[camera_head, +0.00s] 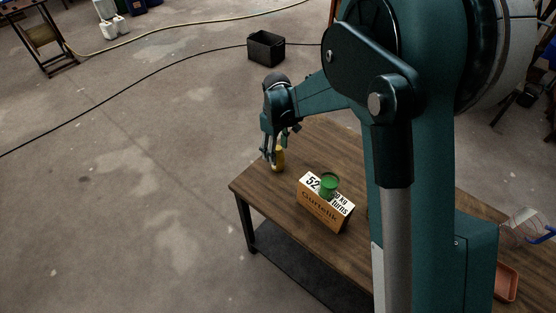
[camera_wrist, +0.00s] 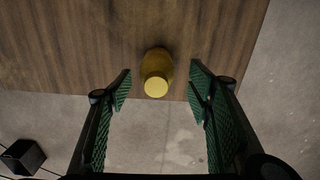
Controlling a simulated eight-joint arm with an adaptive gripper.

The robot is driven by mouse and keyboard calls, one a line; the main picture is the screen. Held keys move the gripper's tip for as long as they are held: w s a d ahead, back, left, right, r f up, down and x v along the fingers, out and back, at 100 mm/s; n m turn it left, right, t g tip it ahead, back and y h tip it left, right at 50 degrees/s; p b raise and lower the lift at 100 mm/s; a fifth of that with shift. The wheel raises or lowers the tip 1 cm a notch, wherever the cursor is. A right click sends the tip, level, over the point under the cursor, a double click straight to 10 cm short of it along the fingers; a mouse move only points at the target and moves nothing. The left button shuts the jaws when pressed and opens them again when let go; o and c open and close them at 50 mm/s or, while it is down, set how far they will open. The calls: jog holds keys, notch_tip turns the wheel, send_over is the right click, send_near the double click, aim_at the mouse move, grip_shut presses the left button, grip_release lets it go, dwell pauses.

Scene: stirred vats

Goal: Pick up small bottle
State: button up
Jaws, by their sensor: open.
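The small bottle (camera_wrist: 157,75) is yellow with a round cap and stands on the wooden table near its edge in the wrist view. In the head view the bottle (camera_head: 279,158) shows near the table's far left corner, partly hidden by my gripper. My gripper (camera_head: 270,162) is just left of the bottle in the head view, fingers pointing down. In the wrist view my gripper (camera_wrist: 159,84) is open, with green ribbed finger pads left and right of the bottle. Gaps show on both sides, and I see no contact.
A box with printed lettering (camera_head: 319,209) stands on the wooden table (camera_head: 262,186), with a green can (camera_head: 329,182) on or behind it; I cannot tell which. A reddish tray (camera_head: 507,282) is at the right. A black crate (camera_head: 266,47) is on the floor beyond.

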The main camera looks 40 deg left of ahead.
jog(key=shift+f, duration=1)
jog(key=shift+f, duration=0.1)
jog(key=shift+w+f+b, duration=0.15)
jog(key=shift+f+b, duration=0.1)
jog(key=shift+f, duration=1)
jog(key=shift+w+f+b, duration=0.1)
jog(key=shift+f+b, duration=0.1)
jog(key=shift+f, duration=1.05)
jog(key=c, duration=1.1)
